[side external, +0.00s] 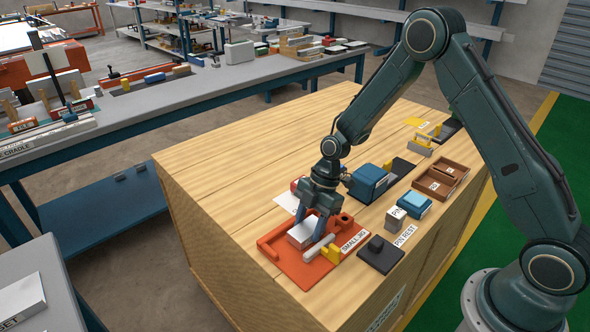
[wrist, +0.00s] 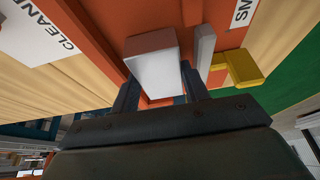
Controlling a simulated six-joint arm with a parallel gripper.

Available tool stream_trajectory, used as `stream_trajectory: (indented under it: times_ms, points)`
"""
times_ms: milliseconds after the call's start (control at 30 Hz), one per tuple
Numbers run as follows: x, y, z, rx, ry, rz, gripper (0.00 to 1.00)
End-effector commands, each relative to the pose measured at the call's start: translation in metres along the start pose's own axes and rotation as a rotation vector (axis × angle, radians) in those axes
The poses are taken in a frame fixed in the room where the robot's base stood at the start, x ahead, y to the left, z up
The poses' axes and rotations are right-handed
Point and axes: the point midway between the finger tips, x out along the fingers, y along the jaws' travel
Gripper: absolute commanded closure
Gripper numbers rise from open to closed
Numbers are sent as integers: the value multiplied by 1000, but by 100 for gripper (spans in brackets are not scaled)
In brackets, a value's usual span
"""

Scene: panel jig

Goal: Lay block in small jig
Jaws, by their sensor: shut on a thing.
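The small jig (side external: 290,262) is an orange-red plate with raised edges near the table's front corner, labelled SMALL JIG; its orange surface also fills the upper part of the wrist view (wrist: 100,22). My gripper (side external: 308,222) points down over it and is shut on a white block (side external: 302,234). In the wrist view the block (wrist: 155,68) sits between the fingers of my gripper (wrist: 160,90). The block is above or inside the jig's outline; I cannot tell whether it touches the plate. A pale grey bar (side external: 318,248) with a yellow piece (side external: 333,253) lies beside it.
Grey (side external: 395,219) and blue blocks (side external: 411,205), a blue box (side external: 368,182) and a brown tray (side external: 440,180) stand behind. A white CLEAN-labelled sheet (wrist: 45,35) lies beside the jig. The table's left side is clear.

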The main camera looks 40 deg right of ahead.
Motion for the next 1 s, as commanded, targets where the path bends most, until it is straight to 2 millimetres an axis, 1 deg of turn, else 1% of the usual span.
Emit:
stream_trajectory:
  times_ms: [267,300,333,767,867,1000]
  points:
    - [2,0,1,0,1,1,89]
    - [3,0,1,0,0,0,49]
    - [2,0,1,0,0,0,46]
    - [-1,0,0,0,0,1,46]
    - [-7,0,0,0,0,2,46]
    - [-22,1,0,0,0,3,46]
